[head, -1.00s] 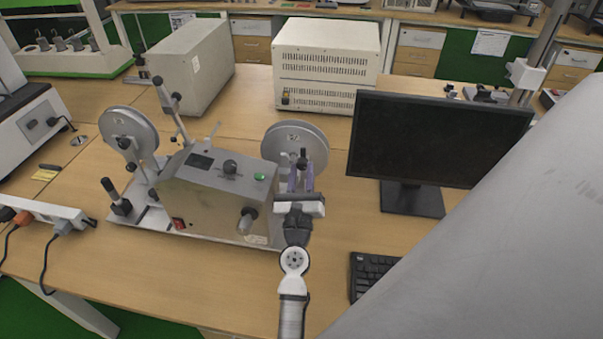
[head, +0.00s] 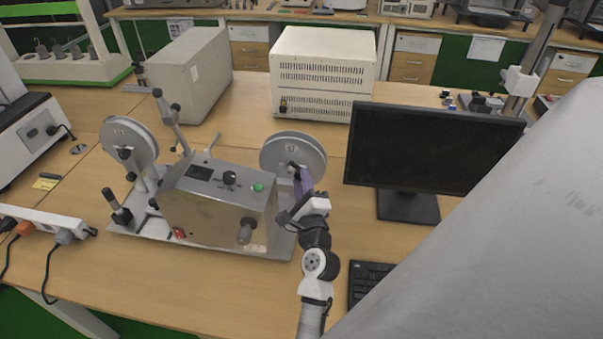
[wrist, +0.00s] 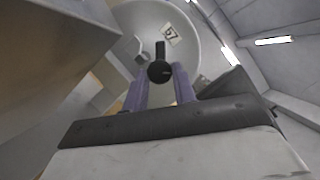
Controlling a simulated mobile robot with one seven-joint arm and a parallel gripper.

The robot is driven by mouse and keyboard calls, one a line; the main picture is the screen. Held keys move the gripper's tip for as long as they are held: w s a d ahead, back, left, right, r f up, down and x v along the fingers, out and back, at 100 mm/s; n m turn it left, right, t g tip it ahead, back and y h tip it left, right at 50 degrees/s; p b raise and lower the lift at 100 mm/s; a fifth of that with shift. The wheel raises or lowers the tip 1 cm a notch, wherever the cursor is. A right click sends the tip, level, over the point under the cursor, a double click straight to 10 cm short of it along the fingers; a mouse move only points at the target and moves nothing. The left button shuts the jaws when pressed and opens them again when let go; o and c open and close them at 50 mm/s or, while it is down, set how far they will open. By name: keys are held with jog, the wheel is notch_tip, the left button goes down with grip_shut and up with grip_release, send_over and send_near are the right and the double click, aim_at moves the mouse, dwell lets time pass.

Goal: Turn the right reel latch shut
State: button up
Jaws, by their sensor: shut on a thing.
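The reel machine (head: 215,212) stands on the wooden table. Its right reel (head: 315,155) is a grey disc, and it also fills the top of the wrist view (wrist: 203,48). The black right reel latch (head: 295,167) is at the reel's centre; in the wrist view the latch (wrist: 160,70) has a round knob and a short bar pointing up. My gripper (head: 303,180) has purple fingers and reaches the latch from the front, tilted. In the wrist view the fingers (wrist: 160,88) lie on both sides of the knob, shut on it. The left reel (head: 128,143) stands at the machine's other end.
A black monitor (head: 432,145) stands right of my gripper, with a keyboard (head: 368,283) in front of it. A beige box (head: 325,70) is behind the right reel. A power strip (head: 45,222) lies at the left. The table front is clear.

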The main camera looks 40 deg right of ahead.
jog(key=shift+r+n+g+y, duration=0.15)
jog(key=shift+n+g+y, duration=0.2)
jog(key=shift+n, duration=0.9)
jog(key=shift+r+n+g+y, duration=0.1)
jog(key=shift+n+g+y, duration=0.25)
jog(key=shift+n, duration=0.95)
jog(key=shift+r+n+g+y, duration=0.15)
jog(key=shift+n+g+y, duration=0.2)
jog(key=shift+n, duration=0.9)
jog(key=o, duration=1)
jog(key=shift+s+f, duration=0.1)
jog(key=b+v, duration=0.3)
jog(key=v, duration=1)
jog(key=shift+s+a, duration=0.15)
jog(key=shift+s, duration=0.15)
